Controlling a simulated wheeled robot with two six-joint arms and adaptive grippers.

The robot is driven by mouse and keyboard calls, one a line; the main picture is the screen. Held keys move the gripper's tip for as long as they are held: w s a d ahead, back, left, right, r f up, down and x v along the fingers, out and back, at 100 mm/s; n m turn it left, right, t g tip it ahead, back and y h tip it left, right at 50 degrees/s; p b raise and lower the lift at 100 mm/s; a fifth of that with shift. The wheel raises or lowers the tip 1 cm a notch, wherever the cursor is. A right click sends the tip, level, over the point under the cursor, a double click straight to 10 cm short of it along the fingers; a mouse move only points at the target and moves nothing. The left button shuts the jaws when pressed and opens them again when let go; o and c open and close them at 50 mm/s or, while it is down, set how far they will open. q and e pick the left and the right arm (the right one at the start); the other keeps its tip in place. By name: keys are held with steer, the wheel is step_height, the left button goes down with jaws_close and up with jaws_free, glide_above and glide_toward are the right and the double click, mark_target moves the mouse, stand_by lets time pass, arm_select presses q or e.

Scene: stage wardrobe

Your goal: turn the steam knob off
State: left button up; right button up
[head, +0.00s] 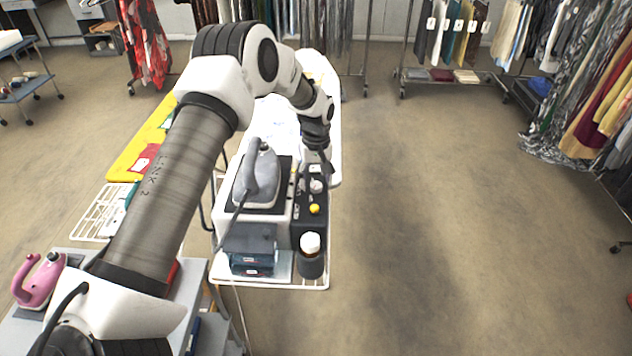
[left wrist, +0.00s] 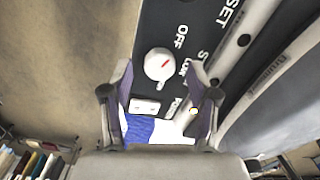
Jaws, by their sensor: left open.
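The steam knob (left wrist: 157,64) is a round white dial with a red mark, on a black control panel (left wrist: 165,20) with white lettering, including OFF. In the head view the knob (head: 317,186) sits on the panel beside the steam iron station. My left gripper (left wrist: 160,78) is open. In the left wrist view its two fingers stand on either side of the knob, with gaps to it. In the head view the left gripper (head: 325,166) points down just above the knob end of the panel. The exact setting of the red mark is hard to read.
A grey iron (head: 257,175) rests on the station beside the panel. A yellow knob (head: 314,208) and a white-capped bottle (head: 311,255) are nearer. A white switch (left wrist: 144,107) is close to the knob. The ironing board (head: 327,90) extends behind. Open floor lies right.

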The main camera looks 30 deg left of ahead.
mark_target(316, 184)
arm_select(q)
step_height(316, 184, up, 11)
steer(key=shift+f, duration=0.15)
stand_by(0.4)
